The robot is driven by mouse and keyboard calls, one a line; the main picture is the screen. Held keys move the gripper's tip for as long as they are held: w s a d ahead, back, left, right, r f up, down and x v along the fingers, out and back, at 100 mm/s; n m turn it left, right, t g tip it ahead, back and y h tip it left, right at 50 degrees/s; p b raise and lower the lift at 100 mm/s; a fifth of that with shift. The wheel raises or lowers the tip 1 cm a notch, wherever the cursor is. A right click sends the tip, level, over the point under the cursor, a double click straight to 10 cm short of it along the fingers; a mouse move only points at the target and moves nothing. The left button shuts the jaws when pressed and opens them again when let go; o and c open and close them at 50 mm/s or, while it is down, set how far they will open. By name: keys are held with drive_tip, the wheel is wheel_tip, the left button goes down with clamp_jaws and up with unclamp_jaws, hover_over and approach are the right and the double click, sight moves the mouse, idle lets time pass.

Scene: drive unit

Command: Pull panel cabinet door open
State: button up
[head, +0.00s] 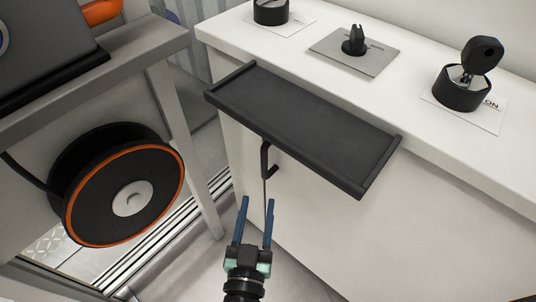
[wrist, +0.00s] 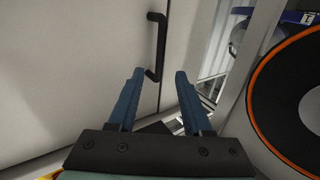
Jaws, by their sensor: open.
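The white panel cabinet (head: 400,215) stands at the right of the head view, and its front door is closed flush. A black bar handle (head: 266,162) sits on the door near its left edge, under the dark shelf. In the wrist view the handle (wrist: 156,45) lies beyond and slightly above the fingertips, near a thin vertical door seam. My gripper (head: 256,200) has two blue fingers, open and empty, just below and in front of the handle. In the wrist view my gripper (wrist: 159,75) is pointed toward the handle's lower end, which appears between the fingertips; contact is not visible.
A black shelf (head: 300,125) juts out above the handle. Switches, including a key switch (head: 467,75), sit on the cabinet top. A grey table (head: 140,42) and an orange-rimmed cable reel (head: 130,200) stand at the left. A narrow strip of floor lies between.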

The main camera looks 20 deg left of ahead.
sight(264, 166)
drive_tip(key=b+x, duration=0.3)
drive_tip(key=x, duration=0.7)
drive_tip(key=shift+f, duration=0.15)
drive_tip(key=shift+b+x, duration=0.6)
drive_tip(key=shift+x, duration=0.2)
clamp_jaws()
idle(0.4)
